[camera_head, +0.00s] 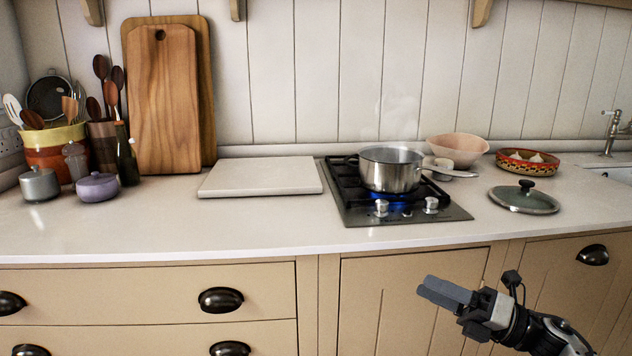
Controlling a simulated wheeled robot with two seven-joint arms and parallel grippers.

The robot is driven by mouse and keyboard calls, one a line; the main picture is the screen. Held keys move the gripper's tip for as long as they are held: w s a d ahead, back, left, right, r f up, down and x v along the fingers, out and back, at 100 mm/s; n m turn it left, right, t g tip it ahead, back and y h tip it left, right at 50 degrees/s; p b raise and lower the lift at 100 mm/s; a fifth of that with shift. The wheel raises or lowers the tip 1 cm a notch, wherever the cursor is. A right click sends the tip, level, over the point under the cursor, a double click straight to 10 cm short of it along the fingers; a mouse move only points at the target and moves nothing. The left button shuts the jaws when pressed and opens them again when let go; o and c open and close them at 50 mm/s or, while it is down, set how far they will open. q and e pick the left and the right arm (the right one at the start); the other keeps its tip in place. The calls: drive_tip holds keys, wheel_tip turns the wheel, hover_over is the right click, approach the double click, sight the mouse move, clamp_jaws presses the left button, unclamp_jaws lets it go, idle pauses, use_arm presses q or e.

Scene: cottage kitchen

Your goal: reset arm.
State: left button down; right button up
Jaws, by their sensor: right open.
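My right gripper (447,293) shows at the lower right, in front of the beige cupboard doors and below the counter edge. It points left and holds nothing that I can see. Its two fingers overlap from this angle. My left gripper is not in view.
A steel saucepan (391,169) steams on the gas hob (357,208) over a lit blue flame. A glass lid (524,199) lies to its right on the counter (150,232). A white board (262,177) lies left of the hob. Dark drawer handles (220,300) protrude below.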

use_arm(q)
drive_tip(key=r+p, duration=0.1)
drive_tip(key=p, duration=0.3)
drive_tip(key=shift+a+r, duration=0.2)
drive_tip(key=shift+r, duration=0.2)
use_arm(e)
drive_tip(key=s+a+f+m+h, duration=0.2)
drive_tip(key=s+f+m+h, duration=0.3)
drive_tip(key=m, duration=0.7)
drive_tip(key=s+a+f+m+h, duration=0.3)
drive_tip(key=s+f+m+h, duration=0.2)
drive_tip(key=s+m, duration=0.5)
drive_tip(key=s+a+f+m+t+h, duration=0.1)
drive_tip(key=s+f+m+h, duration=0.3)
drive_tip(key=m, duration=0.9)
drive_tip(key=s+a+f, duration=0.1)
drive_tip(key=s+f, duration=0.1)
drive_tip(key=s, duration=0.2)
drive_tip(key=shift+s+a+f+m+h, duration=0.2)
drive_tip(key=shift+a+f+m+h, duration=0.1)
drive_tip(key=shift+a+m+h, duration=0.1)
